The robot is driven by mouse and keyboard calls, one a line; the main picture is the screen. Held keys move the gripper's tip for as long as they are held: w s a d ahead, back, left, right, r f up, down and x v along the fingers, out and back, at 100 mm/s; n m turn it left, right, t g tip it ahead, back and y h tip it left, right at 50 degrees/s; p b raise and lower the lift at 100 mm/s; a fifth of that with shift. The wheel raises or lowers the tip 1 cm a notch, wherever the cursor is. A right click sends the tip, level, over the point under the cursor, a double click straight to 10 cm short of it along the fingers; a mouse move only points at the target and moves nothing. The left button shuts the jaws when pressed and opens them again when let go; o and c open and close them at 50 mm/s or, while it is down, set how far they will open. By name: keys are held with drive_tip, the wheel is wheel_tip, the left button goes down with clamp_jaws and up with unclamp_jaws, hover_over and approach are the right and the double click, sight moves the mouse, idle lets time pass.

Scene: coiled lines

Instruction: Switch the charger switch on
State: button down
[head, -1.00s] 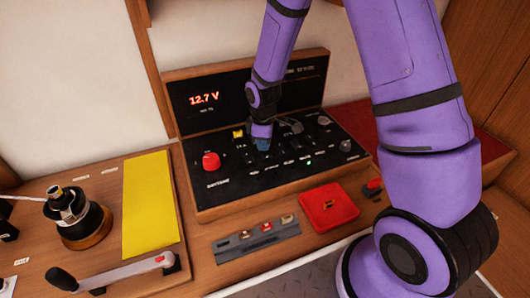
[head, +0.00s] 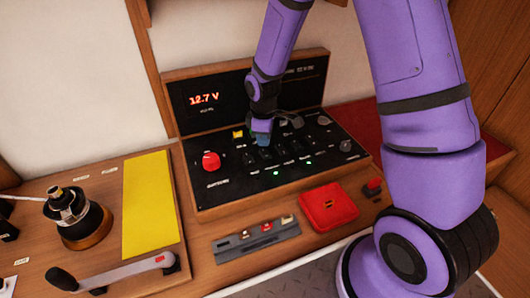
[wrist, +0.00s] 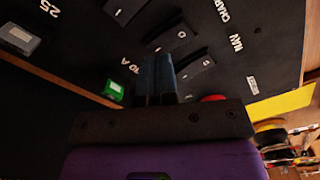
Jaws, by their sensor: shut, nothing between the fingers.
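The black switch panel (head: 225,190) carries a row of dark rocker switches with small green lights, two of them lit in the head view. In the wrist view a label beginning "CHARG" stands by one dark rocker, which I take as the charger switch (wrist: 172,38); a "NAV" label stands by the rocker beside it (wrist: 196,67). My gripper (head: 261,138) is shut and empty over the rocker row. Its blue fingers (wrist: 156,72) show in the wrist view close to these rockers; whether they touch one is unclear. In the head view the gripper hides part of the row.
A red knob (head: 211,160) and a small yellow part (head: 238,133) are left of my gripper. The upright display (head: 204,99) reads 12.7 V. A red box (head: 328,207) and a grey strip (head: 256,242) lie in front; a winch (head: 75,215) stands at left.

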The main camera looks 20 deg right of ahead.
sight(264, 150)
drive_tip(key=shift+r, duration=2.25)
drive_tip(key=shift+r, duration=0.3)
drive_tip(key=s+d+r+m+t, duration=0.1)
drive_tip(key=s+d+r+m, duration=0.3)
drive_tip(key=r, duration=0.6)
drive_tip(key=s+r+m+t, duration=0.2)
drive_tip(key=s+r, duration=0.4)
drive_tip(key=r, duration=0.3)
drive_tip(key=s+d+r+m+t, duration=0.1)
drive_tip(key=s+r+m, duration=0.2)
drive_tip(key=s, duration=0.5)
drive_tip(key=s+d+r+m+t, duration=0.1)
drive_tip(key=s+d+r+m, duration=0.1)
drive_tip(key=s+r, duration=0.3)
drive_tip(key=shift+s+r+m, duration=0.4)
drive_tip(key=shift+s+m, duration=0.1)
drive_tip(key=shift+s, duration=1.15)
